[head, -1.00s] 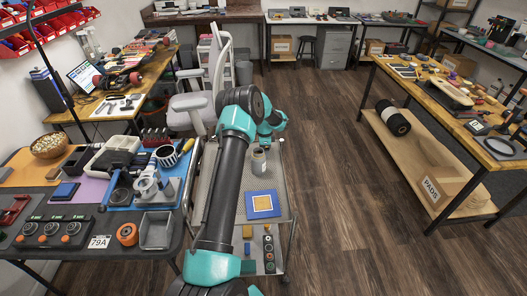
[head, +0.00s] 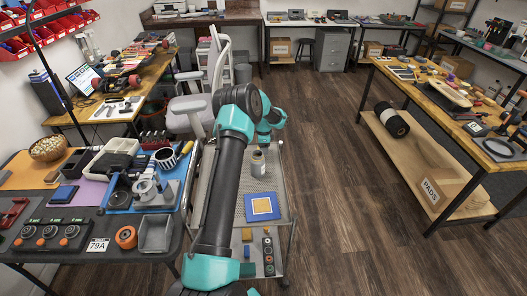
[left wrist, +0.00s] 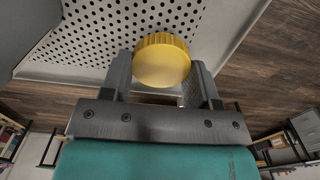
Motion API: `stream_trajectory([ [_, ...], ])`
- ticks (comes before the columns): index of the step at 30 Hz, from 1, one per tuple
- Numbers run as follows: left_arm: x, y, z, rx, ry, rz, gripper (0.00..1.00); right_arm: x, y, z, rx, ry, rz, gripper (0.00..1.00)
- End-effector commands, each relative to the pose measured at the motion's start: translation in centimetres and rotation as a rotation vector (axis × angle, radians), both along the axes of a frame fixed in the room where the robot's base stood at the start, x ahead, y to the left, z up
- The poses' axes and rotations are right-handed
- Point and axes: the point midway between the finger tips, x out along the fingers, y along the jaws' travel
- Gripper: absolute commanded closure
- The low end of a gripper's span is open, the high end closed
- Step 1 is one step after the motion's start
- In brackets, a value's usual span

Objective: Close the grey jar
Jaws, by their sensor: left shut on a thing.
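My left gripper (left wrist: 162,72) is shut on a round yellow ribbed lid (left wrist: 161,60), held between its two fingers in the left wrist view. A small grey jar with a pale label (head: 258,164) stands upright on the perforated metal cart top in the head view. My left arm reaches over the cart, and its wrist is just beyond and above the jar. The arm hides most of the gripper and the lid in the head view. The jar does not show clearly in the left wrist view. My right gripper is not in view.
On the cart (head: 284,192) lie a blue square with a yellow centre (head: 262,207) and a dark strip with round parts (head: 268,256). A crowded workbench stands at the left, with a grey bin (head: 156,234) near its edge. Open floor lies right.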

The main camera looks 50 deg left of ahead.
Motion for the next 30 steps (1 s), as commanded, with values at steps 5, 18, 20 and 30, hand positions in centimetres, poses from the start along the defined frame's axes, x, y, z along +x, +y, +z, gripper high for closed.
stream_trajectory([
  [5, 0.1, 0.0, 3.5, 0.001, -0.003, 0.0, 0.67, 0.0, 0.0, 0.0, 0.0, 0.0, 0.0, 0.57],
  [18, 0.0, 0.0, 7.7, 0.0, 0.0, 0.0, 0.67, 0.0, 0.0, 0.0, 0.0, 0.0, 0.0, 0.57],
  [20, 0.0, 0.0, 7.7, -0.001, 0.001, 0.0, 0.67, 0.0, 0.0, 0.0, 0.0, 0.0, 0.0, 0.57],
  [30, 0.0, 0.0, 7.6, 0.0, 0.0, 0.0, 0.67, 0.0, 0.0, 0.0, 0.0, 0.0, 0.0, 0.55],
])
